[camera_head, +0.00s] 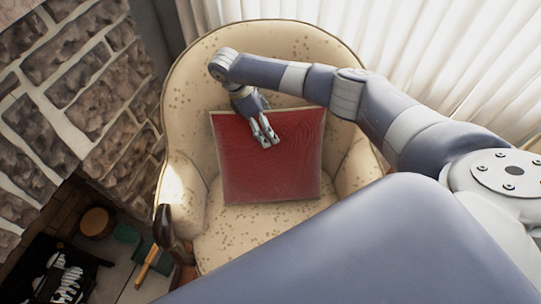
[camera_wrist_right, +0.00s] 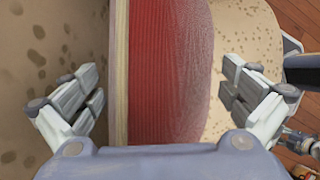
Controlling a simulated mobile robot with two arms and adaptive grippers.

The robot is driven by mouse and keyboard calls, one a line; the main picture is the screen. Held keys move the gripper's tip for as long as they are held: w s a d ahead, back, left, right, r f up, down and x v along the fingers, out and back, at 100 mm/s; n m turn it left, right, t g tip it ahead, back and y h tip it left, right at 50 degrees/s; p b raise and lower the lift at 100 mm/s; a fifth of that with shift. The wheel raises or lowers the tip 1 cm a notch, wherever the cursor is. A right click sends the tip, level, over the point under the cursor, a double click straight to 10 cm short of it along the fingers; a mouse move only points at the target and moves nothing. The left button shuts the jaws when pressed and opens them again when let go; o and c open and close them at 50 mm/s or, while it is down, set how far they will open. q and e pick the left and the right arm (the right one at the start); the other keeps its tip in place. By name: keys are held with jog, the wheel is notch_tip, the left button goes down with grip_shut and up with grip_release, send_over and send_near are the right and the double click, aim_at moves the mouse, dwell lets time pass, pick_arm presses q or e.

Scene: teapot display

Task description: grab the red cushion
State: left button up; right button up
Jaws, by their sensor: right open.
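The red cushion (camera_head: 267,165) leans upright against the back of a cream spotted armchair (camera_head: 290,38) in the head view. In the right wrist view the cushion (camera_wrist_right: 172,75) stands edge-on, with its pale border on the left and red face on the right. My right gripper (camera_head: 266,141) is over the cushion's upper middle in the head view. In the right wrist view the right gripper (camera_wrist_right: 162,102) is open, with one finger on each side of the cushion. Both fingers look apart from it.
The chair's padded arms and back surround the cushion. A stone wall (camera_head: 80,80) stands at the left, with a round log (camera_head: 96,222) and other items on the floor below it. White curtains (camera_head: 440,45) hang at the right. The front of the seat is clear.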

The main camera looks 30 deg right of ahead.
jog(key=shift+s+f, duration=0.15)
jog(key=shift+f, duration=0.1)
jog(key=shift+d+f, duration=0.1)
jog(key=shift+f, duration=0.15)
dwell(0.5)
jog(key=shift+c, duration=0.2)
jog(key=c, duration=1.6)
